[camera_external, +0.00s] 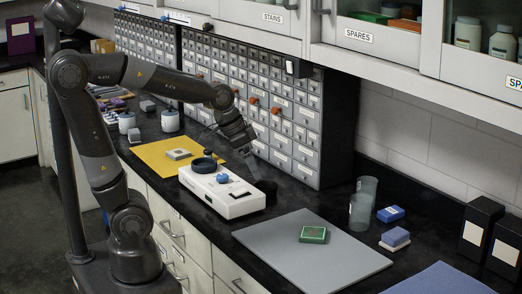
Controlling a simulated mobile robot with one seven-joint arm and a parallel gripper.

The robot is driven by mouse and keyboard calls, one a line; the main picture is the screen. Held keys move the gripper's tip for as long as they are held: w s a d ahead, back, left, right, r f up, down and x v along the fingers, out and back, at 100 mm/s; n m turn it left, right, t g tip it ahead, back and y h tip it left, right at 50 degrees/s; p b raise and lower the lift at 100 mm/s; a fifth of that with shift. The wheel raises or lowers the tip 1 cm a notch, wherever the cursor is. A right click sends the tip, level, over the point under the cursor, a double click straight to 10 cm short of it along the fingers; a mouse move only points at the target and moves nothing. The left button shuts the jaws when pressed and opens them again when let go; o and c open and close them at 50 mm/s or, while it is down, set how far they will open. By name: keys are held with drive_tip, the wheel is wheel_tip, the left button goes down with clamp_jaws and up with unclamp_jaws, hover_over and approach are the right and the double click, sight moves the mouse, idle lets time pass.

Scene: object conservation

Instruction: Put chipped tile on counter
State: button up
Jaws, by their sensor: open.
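A green square tile (312,234) lies on the grey mat (345,262). A small pale tile with a grey top (178,154) lies on the yellow mat (160,166). I cannot tell at this size which tile is chipped. The black counter (287,203) runs along the wall beneath both mats. My gripper (247,151) is open, pointing down above the counter behind the white device, right of the yellow mat and apart from both tiles. Its fingers are small and dark, and nothing shows between them.
The white device (222,190) with a dark ring and blue knob stands between the mats. Grey drawer cabinets (295,125) stand close behind my gripper. Clear cups (361,210), blue blocks (391,214) and black boxes (480,226) stand right. Upper cupboards (365,38) overhang.

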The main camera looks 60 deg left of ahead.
drive_tip(key=s+a+r+n+t+y, duration=0.1)
drive_tip(key=s+a+r+n+y, duration=0.1)
drive_tip(key=s+a+n, duration=0.2)
drive_tip(key=s+a, duration=0.3)
drive_tip(key=s, duration=0.3)
drive_tip(key=shift+a+n, duration=0.3)
drive_tip(key=shift+n, duration=0.1)
